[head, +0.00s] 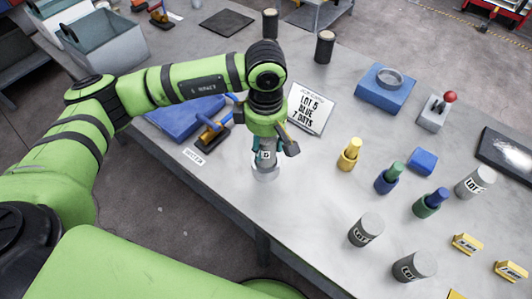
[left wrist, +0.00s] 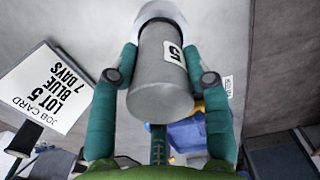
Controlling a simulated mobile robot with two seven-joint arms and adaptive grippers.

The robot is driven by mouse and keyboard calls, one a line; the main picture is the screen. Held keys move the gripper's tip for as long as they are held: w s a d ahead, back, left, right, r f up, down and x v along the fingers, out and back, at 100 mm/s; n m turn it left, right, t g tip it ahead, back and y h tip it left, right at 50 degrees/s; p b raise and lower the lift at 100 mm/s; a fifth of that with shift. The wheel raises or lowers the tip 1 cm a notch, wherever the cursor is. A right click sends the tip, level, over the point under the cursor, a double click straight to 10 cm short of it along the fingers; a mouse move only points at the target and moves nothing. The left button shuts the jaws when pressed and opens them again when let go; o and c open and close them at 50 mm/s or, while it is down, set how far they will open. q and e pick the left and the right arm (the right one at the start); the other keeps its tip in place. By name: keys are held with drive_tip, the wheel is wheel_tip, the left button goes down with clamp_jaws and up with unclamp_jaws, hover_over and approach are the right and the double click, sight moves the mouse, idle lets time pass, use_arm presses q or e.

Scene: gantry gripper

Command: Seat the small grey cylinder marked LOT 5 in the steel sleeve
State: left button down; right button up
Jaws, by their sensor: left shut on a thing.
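My left gripper (head: 266,152) is shut on a small grey cylinder (head: 266,157). In the left wrist view the cylinder (left wrist: 160,75) lies between the two teal fingers, with a white label reading 5; the rest of the label is hidden. The pale, shiny steel sleeve (head: 265,173) stands on the table directly below the cylinder. In the left wrist view the sleeve (left wrist: 160,12) shows at the cylinder's far end. The two ends overlap in view, and I cannot tell whether the cylinder is inside the sleeve or just above it. My right gripper is not in view.
A job card (head: 310,108) reads LOT 5 BLUE 7 DAYS. Grey cylinders marked LOT (head: 365,230) stand at right and front. Yellow (head: 349,155), blue (head: 388,179) and green (head: 430,204) pieces stand right of the sleeve. A blue tray (head: 183,122) lies behind left. Table front-left is clear.

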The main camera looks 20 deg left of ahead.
sight(266, 153)
use_arm(q)
wheel_tip(266, 153, down, 3)
drive_tip(key=shift+f+b, duration=0.15)
drive_tip(key=shift+b, duration=0.45)
drive_tip(key=shift+f, duration=0.3)
drive_tip(key=c, duration=0.6)
unclamp_jaws()
drive_tip(key=shift+f, duration=0.1)
